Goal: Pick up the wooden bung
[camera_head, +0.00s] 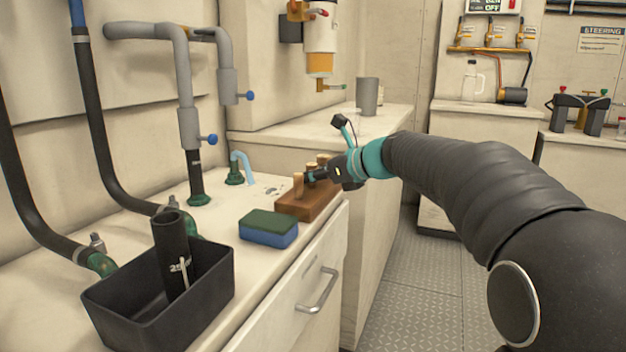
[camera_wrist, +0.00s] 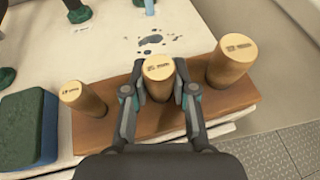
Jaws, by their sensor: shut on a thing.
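Three pale wooden bungs stand upright in a brown wooden block (camera_wrist: 112,128) in the wrist view: a small left one (camera_wrist: 82,98), a middle one (camera_wrist: 158,70) and a larger right one (camera_wrist: 230,62). Each has small dark markings on its top. My gripper (camera_wrist: 160,92) is shut on the middle bung, with one finger on each side of it. Its lower end is hidden, so I cannot tell whether it is seated in the block. In the head view, my gripper (camera_head: 312,175) is over the block (camera_head: 308,206) near the counter's front edge.
A green and blue sponge (camera_head: 268,229) lies left of the block. A black bin (camera_head: 160,297) with a dark hose piece stands nearer. Pipes with blue-handled valves (camera_head: 190,130) rise behind. A grey cup (camera_head: 367,96) stands on the far counter. The metal floor (camera_head: 420,285) is clear.

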